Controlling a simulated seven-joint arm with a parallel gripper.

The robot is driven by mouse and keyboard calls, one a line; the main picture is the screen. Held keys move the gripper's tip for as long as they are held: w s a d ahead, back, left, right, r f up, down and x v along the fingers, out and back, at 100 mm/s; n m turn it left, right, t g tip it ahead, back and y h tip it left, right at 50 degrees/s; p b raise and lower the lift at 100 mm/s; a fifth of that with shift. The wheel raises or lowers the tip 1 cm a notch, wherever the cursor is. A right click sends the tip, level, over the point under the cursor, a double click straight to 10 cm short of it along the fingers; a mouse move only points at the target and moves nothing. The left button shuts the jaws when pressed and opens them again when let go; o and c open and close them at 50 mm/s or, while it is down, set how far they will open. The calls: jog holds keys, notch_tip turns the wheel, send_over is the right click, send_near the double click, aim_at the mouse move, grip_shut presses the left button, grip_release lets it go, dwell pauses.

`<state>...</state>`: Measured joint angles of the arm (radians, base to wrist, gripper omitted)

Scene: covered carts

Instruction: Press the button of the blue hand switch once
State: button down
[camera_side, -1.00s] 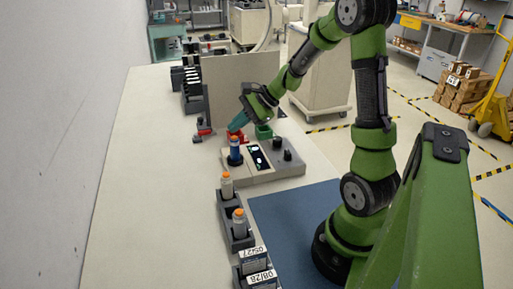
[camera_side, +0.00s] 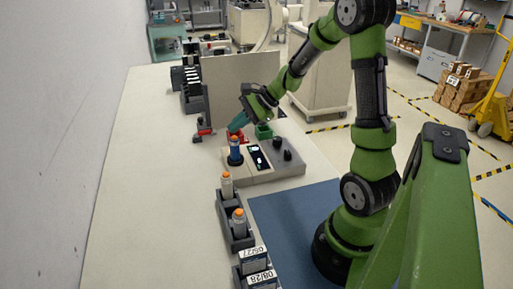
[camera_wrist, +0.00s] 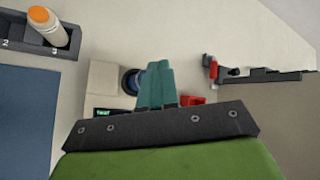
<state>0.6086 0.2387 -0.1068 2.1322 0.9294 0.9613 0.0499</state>
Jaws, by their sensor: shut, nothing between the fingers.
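The blue hand switch (camera_side: 235,150) stands upright at the left end of a light grey console (camera_side: 262,178). It is a blue cylinder with an orange top and a dark base. My gripper (camera_side: 236,124) is shut and empty, its teal fingers pointing down just behind and above the switch in the side view. In the wrist view, my fingertips (camera_wrist: 156,68) cover part of the round blue switch (camera_wrist: 131,80). I cannot tell whether they touch it. The console's small dark display (camera_side: 254,157) shows lit marks; green text shows in the wrist view.
Dark knobs (camera_side: 279,147) stand on the console's right. A green holder (camera_side: 264,131) and a red part are behind it. A rack with orange-capped vials (camera_side: 239,222) is in front. A beige panel (camera_side: 228,85) stands behind. The table's left side is clear.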

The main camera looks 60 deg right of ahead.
jog(key=shift+f, duration=0.35)
jog(key=shift+f, duration=0.45)
dwell(0.6)
jog(key=shift+r, duration=0.9)
jog(key=shift+r, duration=2.5)
